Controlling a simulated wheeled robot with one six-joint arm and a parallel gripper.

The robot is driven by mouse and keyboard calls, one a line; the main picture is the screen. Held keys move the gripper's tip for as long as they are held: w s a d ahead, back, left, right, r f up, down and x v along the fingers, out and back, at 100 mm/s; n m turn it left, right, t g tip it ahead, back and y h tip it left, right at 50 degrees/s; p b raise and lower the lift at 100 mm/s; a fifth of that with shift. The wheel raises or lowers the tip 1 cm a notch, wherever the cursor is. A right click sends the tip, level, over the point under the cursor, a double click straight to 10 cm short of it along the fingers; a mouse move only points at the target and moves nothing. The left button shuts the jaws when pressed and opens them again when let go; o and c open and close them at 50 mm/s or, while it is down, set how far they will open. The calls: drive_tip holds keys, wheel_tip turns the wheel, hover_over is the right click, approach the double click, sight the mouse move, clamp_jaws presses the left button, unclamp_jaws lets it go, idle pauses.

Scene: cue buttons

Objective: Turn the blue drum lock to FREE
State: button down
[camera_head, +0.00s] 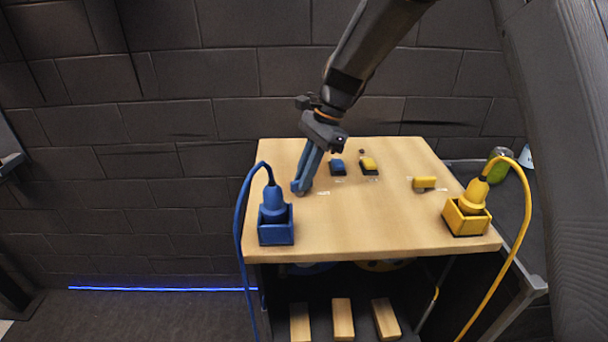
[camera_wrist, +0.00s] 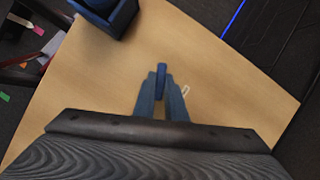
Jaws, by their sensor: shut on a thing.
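My gripper (camera_head: 301,186) points down at the left part of the wooden table top, with its two fingers closed around a slim blue bar (camera_wrist: 161,78), which looks like the handle of the blue drum lock. In the wrist view the bar stands between the fingertips (camera_wrist: 161,95) and lines up roughly with the fingers. In the head view the fingers hide most of the bar. A small white label (camera_head: 323,193) lies just right of it; its words are too small to read. A blue drum (camera_head: 310,268) shows partly under the table top.
A blue box (camera_head: 276,235) with a corded blue plug stands near the front left; a yellow box (camera_head: 467,222) with a plug stands front right. Blue (camera_head: 338,167) and yellow (camera_head: 369,166) buttons sit behind. A yellow bar (camera_head: 424,183) lies at right. The table's middle is clear.

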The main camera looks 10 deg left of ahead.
drive_tip(key=n, duration=0.2)
drive_tip(key=n+g+h, duration=0.1)
drive_tip(key=n, duration=0.1)
drive_tip(key=n+h, duration=0.1)
drive_tip(key=n, duration=0.1)
drive_tip(key=shift+w+a+n, duration=0.25)
drive_tip(key=shift+a+n, duration=0.05)
drive_tip(key=shift+a, duration=0.1)
drive_tip(key=n+h, duration=0.1)
drive_tip(key=n, duration=0.3)
drive_tip(key=n+h, duration=0.1)
drive_tip(key=n, duration=0.1)
drive_tip(key=shift+a+r+h, duration=0.1)
drive_tip(key=shift+a+h, duration=0.2)
drive_tip(key=shift+a, duration=0.05)
drive_tip(key=shift+n, duration=0.3)
drive_tip(key=c, duration=1.8)
unclamp_jaws()
drive_tip(key=shift+g, duration=0.3)
drive_tip(key=b+v, duration=0.2)
drive_tip(key=v, duration=0.5)
drive_tip(key=shift+r+b, duration=0.3)
drive_tip(key=shift+r, duration=0.05)
drive_tip(key=shift+w+a, duration=0.1)
